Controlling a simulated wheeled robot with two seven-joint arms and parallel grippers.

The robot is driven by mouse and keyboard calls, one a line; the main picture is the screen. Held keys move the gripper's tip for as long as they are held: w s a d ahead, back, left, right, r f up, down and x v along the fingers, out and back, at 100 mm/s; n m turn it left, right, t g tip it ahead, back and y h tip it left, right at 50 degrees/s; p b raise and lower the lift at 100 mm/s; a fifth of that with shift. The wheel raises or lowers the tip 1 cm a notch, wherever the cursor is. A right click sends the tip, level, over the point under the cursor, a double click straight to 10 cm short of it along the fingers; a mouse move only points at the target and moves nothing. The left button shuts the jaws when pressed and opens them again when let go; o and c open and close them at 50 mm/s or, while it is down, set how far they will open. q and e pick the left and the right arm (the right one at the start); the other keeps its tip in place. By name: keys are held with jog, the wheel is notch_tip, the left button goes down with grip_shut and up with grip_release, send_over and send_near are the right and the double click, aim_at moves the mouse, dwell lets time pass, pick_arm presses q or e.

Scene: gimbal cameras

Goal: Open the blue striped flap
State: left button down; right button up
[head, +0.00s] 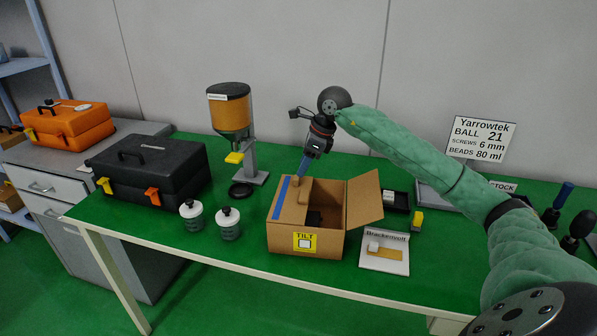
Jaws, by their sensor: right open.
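The cardboard box (282,240) stands on the green table with a yellow TILT label on its front. The blue striped flap (292,207) lies over the left part of the box top, its blue stripe (280,198) along the left edge. The right flap (364,200) stands open and leans outward, and the dark inside shows between the two. My right gripper (304,166) points down at the back of the striped flap. It is open; whether its tips touch the cardboard is hard to tell. My left gripper is out of view.
Two white-lidded jars (228,222) and a black toolbox (150,168) stand left of the box. A dispenser (231,115) stands behind it to the left. Table left of the box is partly clear.

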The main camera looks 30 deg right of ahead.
aim_at(292, 194)
jog(key=shift+p+x, duration=0.35)
jog(key=shift+x, duration=2)
grip_shut()
